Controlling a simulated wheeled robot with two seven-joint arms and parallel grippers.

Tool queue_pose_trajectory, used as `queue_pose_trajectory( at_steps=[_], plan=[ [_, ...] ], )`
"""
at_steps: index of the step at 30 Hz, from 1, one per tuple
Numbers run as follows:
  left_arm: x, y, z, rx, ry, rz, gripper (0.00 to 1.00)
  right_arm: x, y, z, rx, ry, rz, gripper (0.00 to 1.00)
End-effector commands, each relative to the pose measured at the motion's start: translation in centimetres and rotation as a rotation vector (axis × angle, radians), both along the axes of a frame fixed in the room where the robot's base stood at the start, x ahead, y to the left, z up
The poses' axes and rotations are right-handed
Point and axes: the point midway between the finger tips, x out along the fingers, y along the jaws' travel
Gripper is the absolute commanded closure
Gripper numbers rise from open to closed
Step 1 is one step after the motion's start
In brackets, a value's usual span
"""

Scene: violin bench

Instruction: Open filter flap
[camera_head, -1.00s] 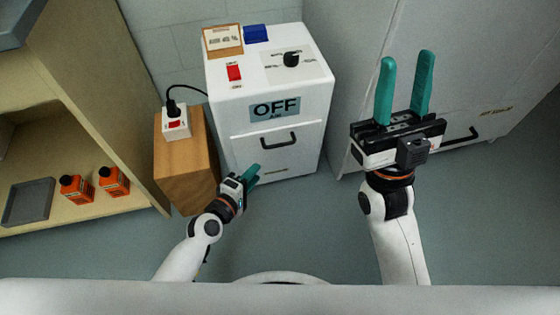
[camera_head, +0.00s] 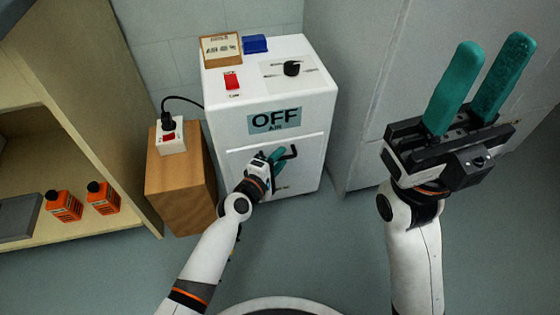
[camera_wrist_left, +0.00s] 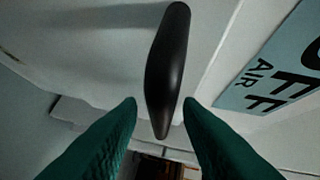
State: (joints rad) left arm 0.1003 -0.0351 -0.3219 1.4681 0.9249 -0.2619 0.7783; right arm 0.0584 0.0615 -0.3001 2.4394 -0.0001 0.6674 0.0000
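The filter flap (camera_head: 240,167) is the front panel of the white machine, below the label that reads OFF AIR. It looks closed. Its black handle (camera_head: 289,153) is partly hidden by my left gripper (camera_head: 279,157) in the head view. In the left wrist view the handle (camera_wrist_left: 166,70) lies between the two green fingertips of my left gripper (camera_wrist_left: 160,110), with a gap on both sides. The left gripper is open. My right gripper (camera_head: 484,88) is raised at the right, open and empty, fingers pointing up.
The machine top (camera_head: 262,68) carries a red switch (camera_head: 232,80) and a black knob (camera_head: 291,68). A wooden block (camera_head: 180,185) with a plugged socket (camera_head: 171,137) stands left of it. A shelf with orange bottles (camera_head: 65,205) is further left. Grey floor lies in front.

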Motion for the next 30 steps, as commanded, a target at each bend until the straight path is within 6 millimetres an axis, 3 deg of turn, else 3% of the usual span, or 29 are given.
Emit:
queue_pose_trajectory(
  at_steps=[11,18,30],
  plan=[
    [0.63,-0.41,-0.07,0.000,0.000,0.000,0.68,-0.02,0.04,0.19,-0.002,-0.008,0.000,0.64],
    [0.61,-0.40,-0.09,0.000,0.001,0.000,1.00,-0.05,0.04,0.19,-0.002,-0.008,0.000,0.64],
    [0.47,0.25,-0.46,0.005,-0.012,0.002,1.00,0.06,0.09,-0.46,-0.003,-0.003,-0.001,0.64]
  ],
)
